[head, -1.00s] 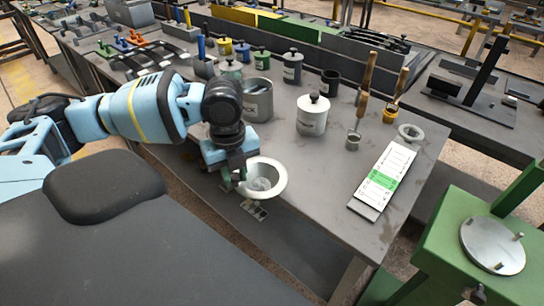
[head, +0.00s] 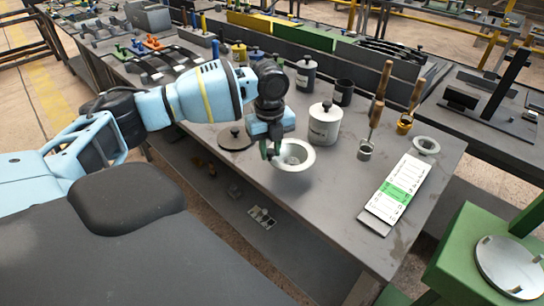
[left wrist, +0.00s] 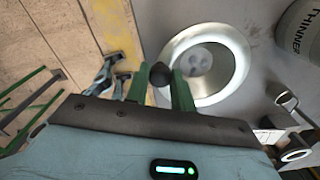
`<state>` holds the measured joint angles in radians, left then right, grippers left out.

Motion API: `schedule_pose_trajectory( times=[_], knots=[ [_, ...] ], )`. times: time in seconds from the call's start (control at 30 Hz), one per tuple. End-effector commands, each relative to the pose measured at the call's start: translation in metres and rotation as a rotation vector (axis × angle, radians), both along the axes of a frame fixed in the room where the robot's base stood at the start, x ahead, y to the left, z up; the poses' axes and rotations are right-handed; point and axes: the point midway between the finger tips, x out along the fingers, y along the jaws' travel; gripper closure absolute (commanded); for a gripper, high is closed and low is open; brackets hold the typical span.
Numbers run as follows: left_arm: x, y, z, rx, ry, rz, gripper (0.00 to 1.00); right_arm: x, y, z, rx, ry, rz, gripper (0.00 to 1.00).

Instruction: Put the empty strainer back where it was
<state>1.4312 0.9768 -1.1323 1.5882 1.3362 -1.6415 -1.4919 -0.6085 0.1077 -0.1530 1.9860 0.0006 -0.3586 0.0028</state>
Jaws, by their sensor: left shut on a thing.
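The strainer (head: 308,163) is a pale, wide-rimmed bowl with a few round holes or spots in its base. It looks empty, and it also shows in the left wrist view (left wrist: 236,62). My left gripper (head: 270,150) is shut at the strainer's left side. In the left wrist view its two green fingers (left wrist: 160,88) close on a dark round knob beside the rim. The strainer hangs level near the table's front edge, just in front of a white lidded thinner can (head: 324,127). My right gripper is not in view.
A grey lid with a dark knob (head: 235,139) lies left of the strainer.

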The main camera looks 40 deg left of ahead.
Motion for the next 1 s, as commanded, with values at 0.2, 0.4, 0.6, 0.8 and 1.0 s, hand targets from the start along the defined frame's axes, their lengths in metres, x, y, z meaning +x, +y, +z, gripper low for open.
schedule_pose_trajectory(
  times=[0.2,0.4,0.6,0.8,1.0],
  knots=[
    [0.008,0.002,-0.01,0.001,0.002,-0.001,1.0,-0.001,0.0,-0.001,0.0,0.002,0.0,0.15],
    [0.008,0.002,-0.034,0.001,-0.002,-0.001,1.0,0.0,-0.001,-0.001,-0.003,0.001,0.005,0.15],
    [0.008,0.002,-0.035,0.001,-0.003,-0.001,1.0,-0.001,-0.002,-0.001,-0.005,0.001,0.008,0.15],
    [0.008,0.002,-0.038,0.0,-0.001,0.0,0.72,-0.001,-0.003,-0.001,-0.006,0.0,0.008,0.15],
    [0.008,0.002,-0.038,0.0,-0.001,0.0,0.54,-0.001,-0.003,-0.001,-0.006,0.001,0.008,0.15]
  ],
)
